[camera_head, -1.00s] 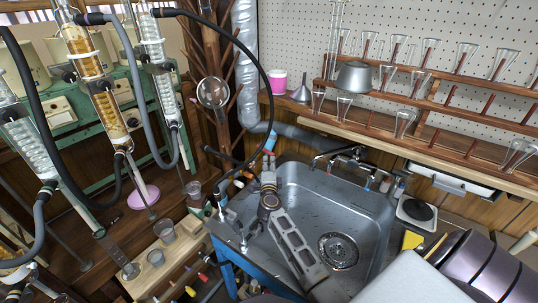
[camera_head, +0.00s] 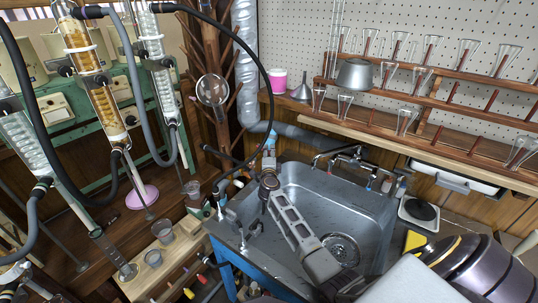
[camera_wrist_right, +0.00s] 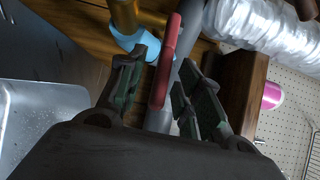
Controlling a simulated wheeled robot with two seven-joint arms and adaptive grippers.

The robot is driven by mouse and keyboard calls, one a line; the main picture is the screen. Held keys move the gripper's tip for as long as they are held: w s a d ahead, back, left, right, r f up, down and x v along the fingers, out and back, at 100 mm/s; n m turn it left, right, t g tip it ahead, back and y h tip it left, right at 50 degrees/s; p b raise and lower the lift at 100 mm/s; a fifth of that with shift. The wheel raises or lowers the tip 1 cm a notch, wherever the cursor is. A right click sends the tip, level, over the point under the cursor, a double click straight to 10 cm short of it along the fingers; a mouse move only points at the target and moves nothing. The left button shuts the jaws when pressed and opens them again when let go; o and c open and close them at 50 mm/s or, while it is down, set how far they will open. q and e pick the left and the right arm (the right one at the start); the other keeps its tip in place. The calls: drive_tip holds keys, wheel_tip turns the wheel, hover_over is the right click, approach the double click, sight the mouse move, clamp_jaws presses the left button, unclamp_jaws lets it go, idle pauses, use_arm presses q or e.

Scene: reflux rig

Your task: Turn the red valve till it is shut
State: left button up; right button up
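The red valve handle (camera_wrist_right: 165,60) shows in the right wrist view as a narrow red bar, upright in the picture. It lies between the two fingers of my right gripper (camera_wrist_right: 160,95), which stand apart on either side of it. I cannot tell whether either finger touches it. In the head view my right gripper (camera_head: 268,158) points away from me beside the left back corner of the sink, just below a light blue fitting (camera_head: 270,140). The handle is not clear there, as the gripper covers that spot. My left gripper is not in view.
The metal sink (camera_head: 365,215) lies right of the gripper, with a tap (camera_head: 345,155) behind it. A black hose (camera_head: 262,75) arches down near the gripper. Glass columns (camera_head: 100,90) stand on the left. A silvery duct (camera_wrist_right: 265,30) passes close by in the wrist view.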

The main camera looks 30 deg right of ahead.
drive_tip(key=shift+w+d, duration=0.15)
drive_tip(key=shift+w, duration=0.1)
drive_tip(key=shift+c, duration=0.3)
clamp_jaws()
